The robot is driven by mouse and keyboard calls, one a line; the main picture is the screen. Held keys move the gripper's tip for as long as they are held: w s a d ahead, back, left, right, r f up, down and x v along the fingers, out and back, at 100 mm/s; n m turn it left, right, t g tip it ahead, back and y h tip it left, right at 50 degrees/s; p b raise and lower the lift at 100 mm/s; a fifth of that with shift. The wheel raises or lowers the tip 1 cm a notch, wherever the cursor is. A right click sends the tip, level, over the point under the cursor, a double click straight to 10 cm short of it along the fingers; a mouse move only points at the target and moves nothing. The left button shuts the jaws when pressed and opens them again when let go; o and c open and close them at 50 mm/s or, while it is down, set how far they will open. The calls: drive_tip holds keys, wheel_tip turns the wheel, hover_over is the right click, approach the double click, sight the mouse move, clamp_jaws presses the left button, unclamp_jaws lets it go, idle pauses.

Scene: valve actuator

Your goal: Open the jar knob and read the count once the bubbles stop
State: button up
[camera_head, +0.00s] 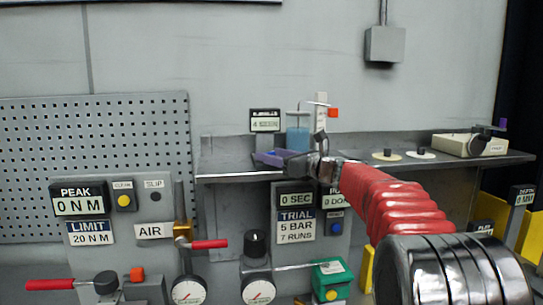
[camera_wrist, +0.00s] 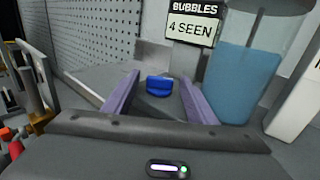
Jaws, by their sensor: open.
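The jar (camera_head: 298,138) of blue liquid stands on the back shelf; its right-hand neighbour is a white upright strip. In the wrist view the jar (camera_wrist: 245,75) is at the right; no bubbles can be made out. The bubble counter (camera_wrist: 192,22) reads "4 SEEN"; it also shows in the head view (camera_head: 265,120). A small blue knob (camera_wrist: 159,86) sits low in front of the counter, between my purple fingers. I cannot tell whether it is the jar's knob. My gripper (camera_wrist: 158,78) is open, its fingers apart around the knob's sides without visible contact. In the head view it is over the shelf (camera_head: 268,158).
Along the shelf (camera_head: 365,143) to the right are two round discs and a beige box (camera_head: 468,144). A pegboard (camera_head: 95,150) is behind at left. Below are gauges, red-handled valves and a panel reading "0 SEC" (camera_head: 296,199). My red arm crosses the right side.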

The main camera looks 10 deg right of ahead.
drive_tip(key=shift+x, duration=0.85)
drive_tip(key=shift+c, duration=0.3)
drive_tip(key=c, duration=1)
drive_tip(key=shift+a+r+m+h, duration=0.15)
drive_tip(key=shift+m+h, duration=0.15)
drive_tip(key=shift+h, duration=0.1)
drive_tip(key=shift+r+m+t+h, duration=0.2)
drive_tip(key=shift+m+t+h, duration=1.25)
drive_tip(key=shift+h, duration=0.75)
drive_tip(key=shift+f+m+h, duration=0.15)
drive_tip(key=shift+m+h, duration=0.5)
drive_tip(key=shift+h, duration=0.15)
drive_tip(key=shift+f, duration=0.1)
drive_tip(key=o, duration=1.1)
drive_tip(key=shift+c, duration=0.2)
